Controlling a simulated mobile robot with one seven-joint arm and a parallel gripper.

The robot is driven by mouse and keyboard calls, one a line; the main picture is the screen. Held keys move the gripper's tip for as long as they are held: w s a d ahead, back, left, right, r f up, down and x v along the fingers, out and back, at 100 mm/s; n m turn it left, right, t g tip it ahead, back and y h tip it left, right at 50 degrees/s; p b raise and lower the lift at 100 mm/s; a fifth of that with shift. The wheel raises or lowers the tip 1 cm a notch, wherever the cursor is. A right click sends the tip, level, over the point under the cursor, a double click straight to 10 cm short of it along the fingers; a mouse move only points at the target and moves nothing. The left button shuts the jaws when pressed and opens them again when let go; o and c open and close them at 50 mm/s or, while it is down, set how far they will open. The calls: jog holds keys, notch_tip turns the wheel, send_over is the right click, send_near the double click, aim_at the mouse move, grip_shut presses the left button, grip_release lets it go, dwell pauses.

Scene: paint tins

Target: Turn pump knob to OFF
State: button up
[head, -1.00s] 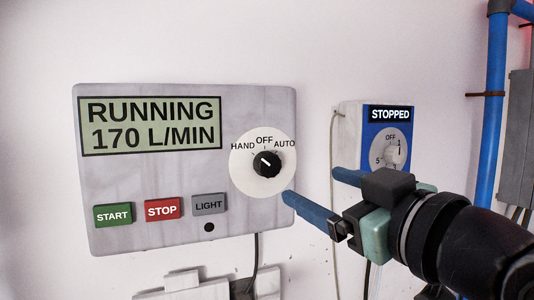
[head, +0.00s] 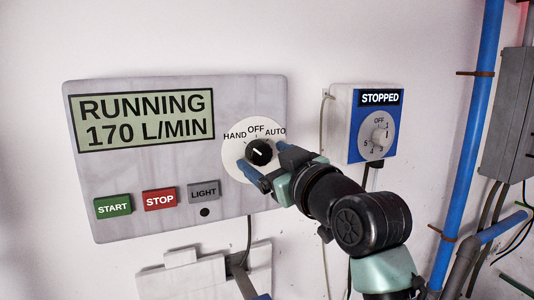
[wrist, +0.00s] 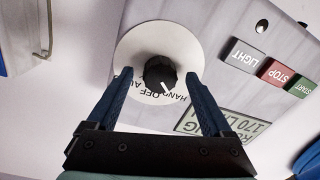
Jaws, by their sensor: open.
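The pump panel (head: 110,170) is a grey wall box whose display (head: 145,120) reads RUNNING 170 L/MIN. Its black knob (head: 259,152) sits on a white dial (head: 235,165) marked HAND, OFF and AUTO. The knob's white line points up and left, toward HAND. My gripper (head: 262,155) is open in front of the dial, with one blue finger on each side of the knob. The wrist view shows the knob (wrist: 159,72) between the two fingertips (wrist: 158,76). I cannot tell whether either finger touches it.
START (head: 113,205), STOP (head: 159,199) and LIGHT (head: 203,192) buttons sit lower left on the panel. A blue and white box (head: 358,147) reading STOPPED, with its own white knob (head: 379,137), hangs to the right. Blue pipes (head: 464,140) run farther right.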

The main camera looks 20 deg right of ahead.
jog(key=shift+c, duration=0.3)
grip_shut()
jog(key=shift+a, duration=0.1)
jog(key=m, duration=0.4)
jog(key=shift+m, duration=0.3)
jog(key=shift+f+m+p, duration=0.1)
jog(key=shift+m+p, duration=0.5)
jog(key=shift+m, duration=2.1)
